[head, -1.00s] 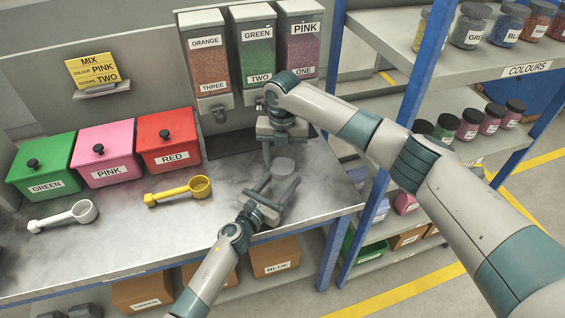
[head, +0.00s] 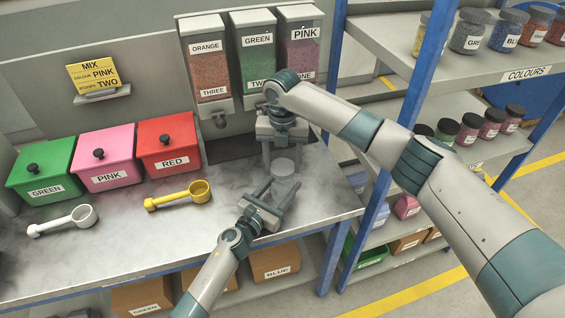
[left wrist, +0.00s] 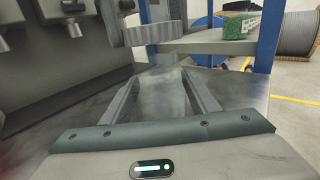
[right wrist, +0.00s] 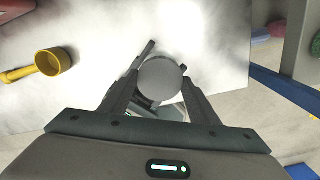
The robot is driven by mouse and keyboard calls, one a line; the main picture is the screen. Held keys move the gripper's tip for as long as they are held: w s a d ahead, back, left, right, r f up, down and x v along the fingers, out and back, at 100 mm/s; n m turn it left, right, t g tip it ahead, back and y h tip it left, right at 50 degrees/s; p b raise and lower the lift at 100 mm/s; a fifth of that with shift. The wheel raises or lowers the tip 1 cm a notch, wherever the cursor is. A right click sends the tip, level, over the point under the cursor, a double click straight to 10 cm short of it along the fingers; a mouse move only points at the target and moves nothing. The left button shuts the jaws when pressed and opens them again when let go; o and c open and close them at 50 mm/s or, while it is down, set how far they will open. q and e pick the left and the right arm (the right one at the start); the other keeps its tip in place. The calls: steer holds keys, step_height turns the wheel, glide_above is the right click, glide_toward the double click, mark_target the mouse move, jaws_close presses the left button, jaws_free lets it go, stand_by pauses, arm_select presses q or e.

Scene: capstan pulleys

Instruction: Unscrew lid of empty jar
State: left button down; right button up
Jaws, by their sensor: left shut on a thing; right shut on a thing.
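The grey disc-shaped lid (head: 284,167) is between the fingers of my right gripper (head: 280,158), which is shut on it from above. The lid also shows in the right wrist view (right wrist: 160,79) and in the left wrist view (left wrist: 152,34). My left gripper (head: 275,190) is shut around the clear jar, whose faint glass shows between the fingers in the left wrist view (left wrist: 163,95). The lid sits above the jar, and a gap seems to show between them. The jar's glass is hard to make out in the head view.
A yellow scoop (head: 178,196) and a white scoop (head: 62,221) lie on the bench left of my grippers. Green (head: 45,168), pink (head: 105,157) and red (head: 168,144) bins stand behind them. Dispensers (head: 252,55) hang at the back. A blue-posted shelf (head: 470,60) with jars is at right.

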mark_target(283, 166)
steer(key=shift+r, duration=2)
arm_select(q)
steer(key=c, duration=0.6)
jaws_free()
steer(key=b+v, duration=0.1)
steer(key=v, duration=1.1)
arm_select(e)
steer(key=shift+f, duration=0.6)
